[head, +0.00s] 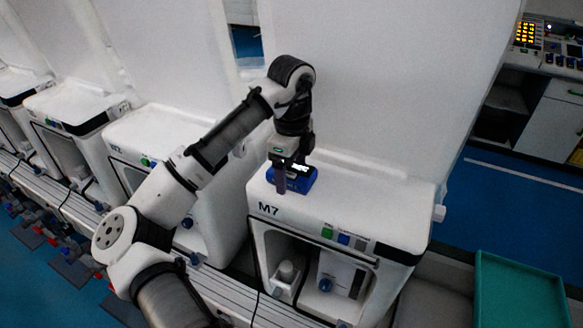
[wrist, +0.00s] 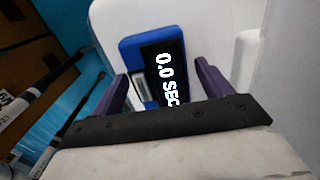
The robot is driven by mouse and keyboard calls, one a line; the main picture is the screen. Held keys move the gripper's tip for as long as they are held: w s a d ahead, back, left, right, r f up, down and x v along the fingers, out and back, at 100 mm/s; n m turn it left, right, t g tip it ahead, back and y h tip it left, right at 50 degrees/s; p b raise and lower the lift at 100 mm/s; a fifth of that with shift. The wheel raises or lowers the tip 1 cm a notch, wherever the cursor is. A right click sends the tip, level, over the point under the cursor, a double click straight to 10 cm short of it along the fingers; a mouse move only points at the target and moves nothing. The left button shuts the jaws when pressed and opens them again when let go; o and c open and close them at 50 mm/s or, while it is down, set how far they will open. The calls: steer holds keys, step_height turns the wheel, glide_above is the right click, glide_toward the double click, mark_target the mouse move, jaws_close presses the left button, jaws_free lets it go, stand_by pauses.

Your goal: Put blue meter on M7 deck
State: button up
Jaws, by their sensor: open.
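The blue meter (head: 300,180) sits on the white top of the M7 unit, the M7 deck (head: 350,205), near its left back part. In the wrist view the blue meter (wrist: 135,60) shows a black display reading "0.0 SEC". My gripper (head: 285,180) is right above and at the meter, pointing down. In the wrist view my gripper (wrist: 158,82) is open, with one purple finger on each side of the meter. Both fingers look apart from the meter's sides. The meter's near end is hidden behind the gripper body.
The M7 front has green, blue and grey buttons (head: 344,239) and an open bay below. Similar white units (head: 150,135) stand in a row to the left. A green tray (head: 520,295) is at the lower right. The deck right of the meter is clear. A tall white panel rises behind.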

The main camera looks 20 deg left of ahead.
mark_target(291, 170)
steer(key=shift+r, duration=0.15)
step_height(291, 170, up, 12)
steer(key=shift+b, duration=0.4)
stand_by(1.8)
